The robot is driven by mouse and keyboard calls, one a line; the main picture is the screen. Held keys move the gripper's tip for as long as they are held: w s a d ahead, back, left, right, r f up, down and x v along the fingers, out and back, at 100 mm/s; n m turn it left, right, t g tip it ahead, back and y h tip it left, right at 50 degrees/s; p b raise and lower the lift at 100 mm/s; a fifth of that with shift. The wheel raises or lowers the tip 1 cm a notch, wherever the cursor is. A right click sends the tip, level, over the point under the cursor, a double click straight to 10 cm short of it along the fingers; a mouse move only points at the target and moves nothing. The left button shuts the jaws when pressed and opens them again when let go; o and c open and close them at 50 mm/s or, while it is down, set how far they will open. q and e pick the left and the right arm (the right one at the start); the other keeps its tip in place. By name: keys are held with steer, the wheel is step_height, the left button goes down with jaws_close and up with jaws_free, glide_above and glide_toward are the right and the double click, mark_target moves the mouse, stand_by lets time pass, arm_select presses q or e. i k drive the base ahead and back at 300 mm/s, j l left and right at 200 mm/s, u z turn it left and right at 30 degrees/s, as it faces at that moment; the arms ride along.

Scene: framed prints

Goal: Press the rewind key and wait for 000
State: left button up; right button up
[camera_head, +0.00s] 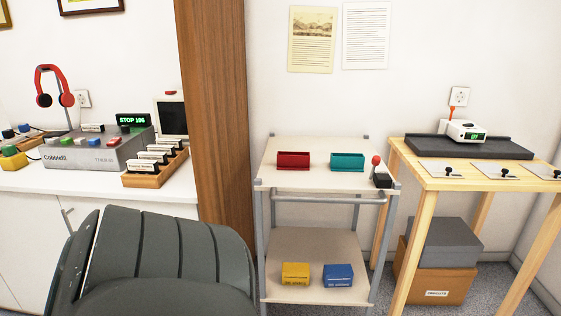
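A grey tape machine (85,156) stands on the white counter at the left. Coloured keys, among them a red key (92,141) and a green key (66,141), sit along its top front edge. Their labels are too small to read, so I cannot tell which is rewind. A small display (133,120) at its back right shows green text that looks like "STOP 106". Neither of my grippers is in view.
Red headphones (54,86) and a wooden rack (155,168) flank the machine. A dark grey ribbed shape, unidentified, fills the lower left foreground. A wooden post, a white trolley (320,187) with bins, and a wooden table (470,180) stand rightward.

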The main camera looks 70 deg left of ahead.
mark_target(54, 140)
steer(key=u, duration=3.25)
